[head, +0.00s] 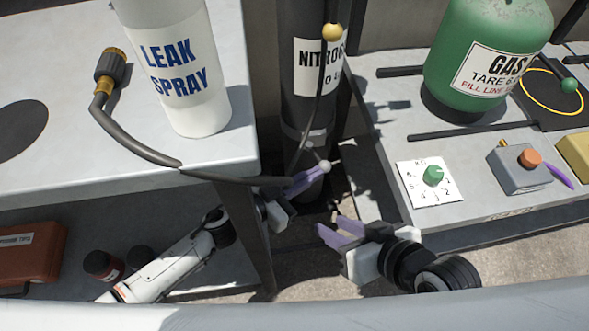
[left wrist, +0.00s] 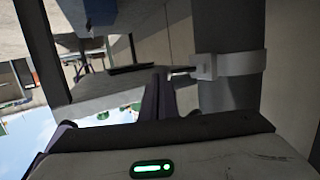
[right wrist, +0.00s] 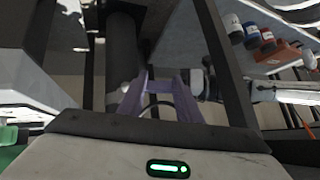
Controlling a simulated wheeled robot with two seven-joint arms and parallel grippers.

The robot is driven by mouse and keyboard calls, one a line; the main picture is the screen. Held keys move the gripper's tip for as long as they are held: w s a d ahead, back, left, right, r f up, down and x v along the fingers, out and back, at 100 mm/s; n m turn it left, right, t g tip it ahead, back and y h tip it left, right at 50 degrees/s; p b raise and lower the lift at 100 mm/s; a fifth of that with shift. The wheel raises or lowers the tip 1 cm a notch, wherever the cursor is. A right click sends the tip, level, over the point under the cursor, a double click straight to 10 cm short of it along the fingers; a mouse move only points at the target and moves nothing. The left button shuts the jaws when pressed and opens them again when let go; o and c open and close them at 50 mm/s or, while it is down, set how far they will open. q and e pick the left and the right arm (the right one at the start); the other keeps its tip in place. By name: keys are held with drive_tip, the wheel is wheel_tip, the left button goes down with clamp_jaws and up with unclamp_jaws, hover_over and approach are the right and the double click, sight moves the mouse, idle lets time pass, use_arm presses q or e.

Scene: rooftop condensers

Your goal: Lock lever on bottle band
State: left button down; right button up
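The dark nitrogen bottle (head: 303,84) stands upright between the two benches. A grey band (head: 305,132) circles it low down; the band also shows in the left wrist view (left wrist: 240,63). The lock lever (left wrist: 182,70) sticks out from the band's clasp, and a pale knob (head: 325,166) shows beside my fingertips in the head view. My left gripper (head: 308,180) has its fingers close together at the lever's end; I cannot tell whether they touch it. My right gripper (head: 338,232) is open and empty, lower and to the right, apart from the bottle.
A black hose (head: 140,150) with a brass fitting hangs over the left bench (head: 235,150), near my left gripper. A leak spray bottle (head: 180,70) stands there. The gap between benches is narrow.

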use_arm(q)
drive_tip(key=shift+d, duration=0.3)
use_arm(e)
drive_tip(key=shift+d+f, duration=0.3)
drive_tip(key=shift+f, duration=0.2)
drive_tip(key=shift+r, duration=0.1)
